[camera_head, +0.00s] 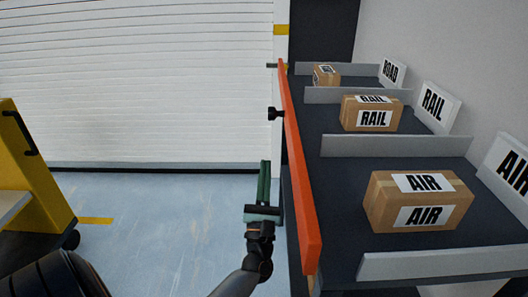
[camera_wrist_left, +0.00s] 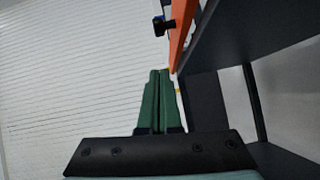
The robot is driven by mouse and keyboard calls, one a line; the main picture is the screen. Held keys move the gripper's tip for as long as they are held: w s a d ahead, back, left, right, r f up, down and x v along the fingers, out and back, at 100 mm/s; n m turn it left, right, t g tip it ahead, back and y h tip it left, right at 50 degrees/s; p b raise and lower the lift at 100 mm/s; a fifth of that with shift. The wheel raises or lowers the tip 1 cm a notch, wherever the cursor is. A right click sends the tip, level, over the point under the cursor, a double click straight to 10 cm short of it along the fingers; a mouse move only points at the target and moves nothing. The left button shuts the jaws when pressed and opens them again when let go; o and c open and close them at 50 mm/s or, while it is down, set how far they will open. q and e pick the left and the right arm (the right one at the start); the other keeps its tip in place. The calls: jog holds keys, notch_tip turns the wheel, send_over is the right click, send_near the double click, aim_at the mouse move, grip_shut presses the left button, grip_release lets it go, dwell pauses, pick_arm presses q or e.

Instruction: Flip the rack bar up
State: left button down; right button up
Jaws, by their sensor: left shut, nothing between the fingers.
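The orange rack bar (camera_head: 300,180) runs along the left edge of the dark rack in the head view. A black knob (camera_head: 274,113) sticks out from its left side. In the left wrist view the bar (camera_wrist_left: 181,38) and the knob (camera_wrist_left: 163,26) show at the top, beyond the fingertips. My left gripper (camera_head: 264,165) has green fingers pressed together, with nothing between them. In the head view it is just left of the bar, nearer to me than the knob. In the left wrist view its fingertips (camera_wrist_left: 159,72) appear below the knob, apart from it. My right gripper is not in view.
The rack (camera_head: 335,185) has grey dividers and cardboard boxes marked AIR (camera_head: 420,202), RAIL (camera_head: 371,114) and one farther back (camera_head: 326,76). A yellow cart (camera_head: 35,170) stands at the left. The floor (camera_head: 150,215) between cart and rack is clear, before a white shutter (camera_head: 140,80).

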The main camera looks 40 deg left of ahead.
pick_arm(q)
jog(key=v, duration=0.4)
dwell(0.5)
